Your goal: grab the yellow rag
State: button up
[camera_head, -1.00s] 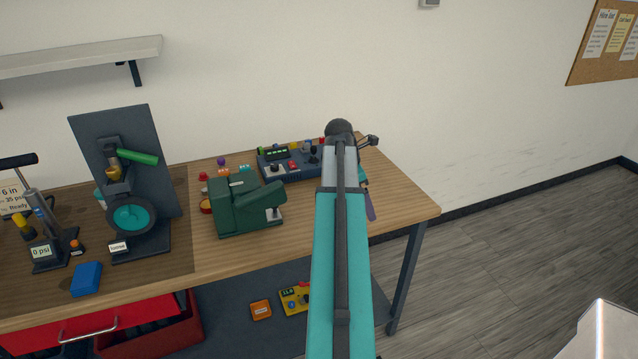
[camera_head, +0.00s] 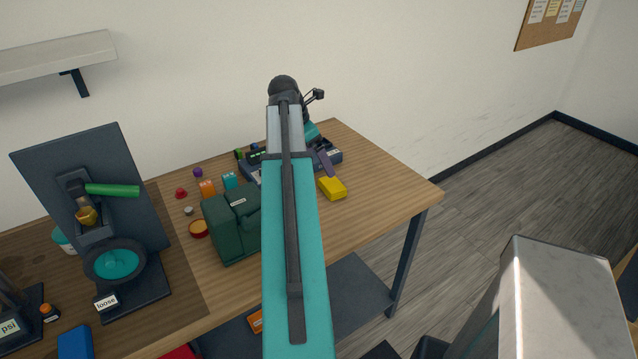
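The yellow rag (camera_head: 332,188) shows as a small, thick folded yellow piece on the wooden workbench, just right of my raised arm. My arm crosses the middle of the view and bends down at its far end. My gripper (camera_head: 325,164) seems to be the dark part hanging there, above and behind the rag in the picture and apart from it as far as I can see. Most of it is hidden by my arm, so its opening does not show. The rag lies free on the wood.
A control box (camera_head: 333,157) with knobs lies behind the rag. A stand with a wheel (camera_head: 115,263) and a blue block (camera_head: 75,342) are at left. Bare bench (camera_head: 385,190) lies right of the rag.

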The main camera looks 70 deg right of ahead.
jog(key=shift+w+r, duration=0.15)
jog(key=shift+w, duration=0.25)
jog(key=p, duration=0.2)
send_over(331, 184)
jog(key=w+a, duration=0.2)
jog(key=shift+s+d+f, duration=0.1)
jog(key=shift+f, duration=1.9)
jog(key=shift+s+d+f, duration=0.1)
jog(key=shift+f, duration=1.9)
jog(key=shift+p+x, duration=0.75)
jog(key=shift+x, duration=1.85)
jog(key=shift+s+a, duration=0.1)
